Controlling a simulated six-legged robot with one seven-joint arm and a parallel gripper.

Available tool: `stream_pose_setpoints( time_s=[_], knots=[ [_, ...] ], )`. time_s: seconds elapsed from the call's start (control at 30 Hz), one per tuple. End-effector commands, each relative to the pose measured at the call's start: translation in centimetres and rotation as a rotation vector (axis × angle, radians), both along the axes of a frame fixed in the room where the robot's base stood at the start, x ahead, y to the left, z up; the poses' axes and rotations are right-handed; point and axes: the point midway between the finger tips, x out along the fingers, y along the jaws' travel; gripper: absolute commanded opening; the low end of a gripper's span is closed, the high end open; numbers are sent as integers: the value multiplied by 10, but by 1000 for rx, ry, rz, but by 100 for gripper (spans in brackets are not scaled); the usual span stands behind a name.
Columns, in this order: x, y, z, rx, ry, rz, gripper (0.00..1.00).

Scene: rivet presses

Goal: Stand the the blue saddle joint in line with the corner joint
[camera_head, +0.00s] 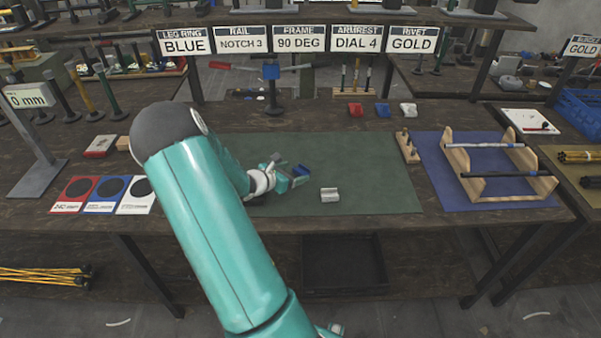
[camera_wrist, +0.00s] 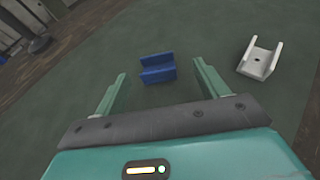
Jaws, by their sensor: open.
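The blue saddle joint (camera_wrist: 157,69) lies on the green mat, a small channel-shaped block. In the wrist view it sits just ahead of and between the fingertips, with no contact visible. In the head view it shows as a blue patch (camera_head: 301,170) beside my gripper (camera_head: 289,178), partly hidden by it. My gripper also shows in the wrist view (camera_wrist: 160,74), open and empty. A pale grey channel-shaped joint (camera_wrist: 260,58) with a hole in its floor, probably the corner joint, lies to the right, turned differently. The head view shows it too (camera_head: 330,195).
The green mat (camera_head: 375,180) is clear around both joints. Red (camera_head: 356,109), blue (camera_head: 382,110) and white (camera_head: 408,110) pieces stand at the back. A wooden rack (camera_head: 458,160) holding rods is to the right. Red, blue and white cards (camera_head: 105,194) lie left.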

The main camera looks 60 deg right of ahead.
Motion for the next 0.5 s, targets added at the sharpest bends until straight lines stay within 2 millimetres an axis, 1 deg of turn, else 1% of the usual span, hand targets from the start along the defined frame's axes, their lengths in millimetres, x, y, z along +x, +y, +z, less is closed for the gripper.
stream_pose_setpoints(
  time_s=[0.17,0.3,0.4,0.5],
  knots=[
    [-2,-13,-6,1,0,1,73],
    [-6,-33,-13,0,0,1,73],
    [-8,-43,-18,0,0,3,73],
    [-9,-47,-20,1,-1,4,73]
  ],
)
